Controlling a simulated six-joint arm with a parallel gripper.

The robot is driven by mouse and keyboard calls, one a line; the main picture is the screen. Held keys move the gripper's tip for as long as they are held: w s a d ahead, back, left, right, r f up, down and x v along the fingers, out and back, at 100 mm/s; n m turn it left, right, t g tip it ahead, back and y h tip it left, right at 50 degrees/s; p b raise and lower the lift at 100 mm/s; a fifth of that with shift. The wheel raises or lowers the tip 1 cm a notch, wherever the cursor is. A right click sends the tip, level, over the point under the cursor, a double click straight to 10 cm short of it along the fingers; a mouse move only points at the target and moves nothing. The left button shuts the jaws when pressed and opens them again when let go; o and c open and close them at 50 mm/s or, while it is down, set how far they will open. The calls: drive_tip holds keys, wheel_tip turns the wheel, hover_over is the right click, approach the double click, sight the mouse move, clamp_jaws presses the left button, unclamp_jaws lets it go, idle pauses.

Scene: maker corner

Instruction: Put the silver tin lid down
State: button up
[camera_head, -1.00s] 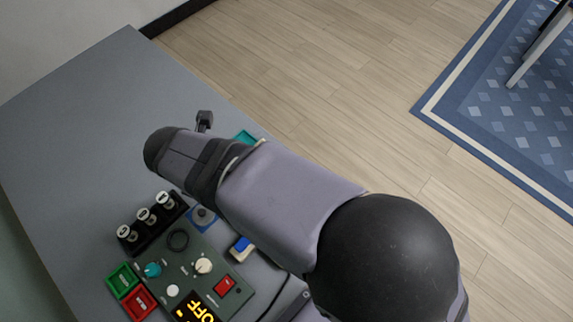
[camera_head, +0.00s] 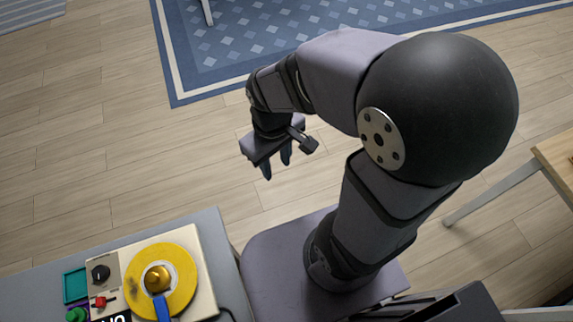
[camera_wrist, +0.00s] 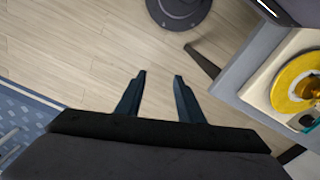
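No silver tin lid shows in either current view. My gripper (camera_head: 277,170) hangs over the bare wooden floor, beyond the edge of the grey worktop (camera_head: 207,222). In the wrist view, its two dark fingers (camera_wrist: 160,76) stand apart with only floor visible between them, so it is open and empty.
A cream turntable-like device with a yellow disc (camera_head: 182,261) and gold dome (camera_head: 157,277) sits at the worktop's corner. A teal tray (camera_head: 68,287) is left of it. A blue rug (camera_head: 235,52) lies behind, and a wooden table (camera_head: 558,158) stands at right.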

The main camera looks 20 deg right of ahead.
drive_tip(key=d+m, duration=0.1)
drive_tip(key=s+d+m, duration=0.2)
drive_tip(key=m, duration=0.1)
drive_tip(key=shift+s+d+f, duration=0.1)
drive_tip(key=shift+d+f, duration=0.1)
drive_tip(key=shift+f, duration=0.1)
wheel_tip(320, 180, up, 3)
drive_tip(key=p, duration=0.3)
